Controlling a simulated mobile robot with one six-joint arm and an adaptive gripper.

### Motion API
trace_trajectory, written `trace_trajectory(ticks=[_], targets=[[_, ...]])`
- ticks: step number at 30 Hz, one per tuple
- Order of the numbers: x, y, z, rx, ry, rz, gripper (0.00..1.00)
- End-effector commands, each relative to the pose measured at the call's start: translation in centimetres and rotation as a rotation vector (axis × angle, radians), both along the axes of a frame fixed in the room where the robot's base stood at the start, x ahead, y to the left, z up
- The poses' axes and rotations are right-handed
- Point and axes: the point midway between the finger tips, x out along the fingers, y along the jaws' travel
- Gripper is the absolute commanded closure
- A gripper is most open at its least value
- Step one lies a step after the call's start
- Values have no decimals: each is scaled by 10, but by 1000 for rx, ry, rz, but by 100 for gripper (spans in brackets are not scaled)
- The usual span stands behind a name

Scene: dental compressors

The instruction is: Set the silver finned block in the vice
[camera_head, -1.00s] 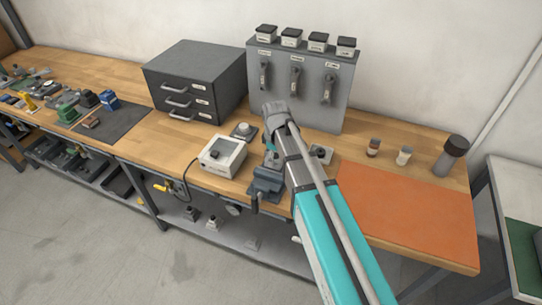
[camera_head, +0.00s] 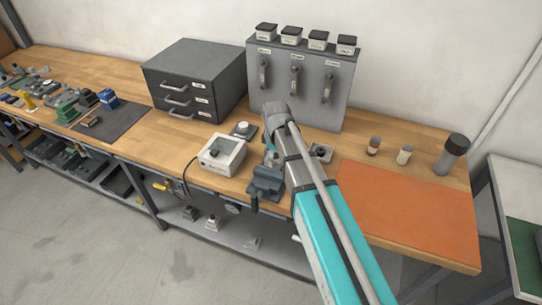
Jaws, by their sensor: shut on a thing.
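The vice (camera_head: 264,184) is a blue-grey block with a handle at the front edge of the wooden bench, left of my arm. My gripper (camera_head: 270,150) is mostly hidden behind my arm's end, above and just behind the vice. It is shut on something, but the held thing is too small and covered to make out. I cannot tell whether the silver finned block is in it, or whether it touches the vice jaws.
A white box with a window (camera_head: 222,154) stands close left of the vice. A small grey part (camera_head: 320,153) lies right of my arm. A grey drawer cabinet (camera_head: 195,80) and upright grey panel (camera_head: 300,85) stand behind. The orange mat (camera_head: 405,215) is clear.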

Motion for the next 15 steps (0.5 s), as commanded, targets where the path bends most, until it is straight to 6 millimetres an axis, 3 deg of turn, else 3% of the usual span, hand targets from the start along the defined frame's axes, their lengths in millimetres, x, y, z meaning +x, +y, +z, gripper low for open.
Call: trace_trajectory(ticks=[15], targets=[[0, 0, -6, 0, 0, 0, 74]])
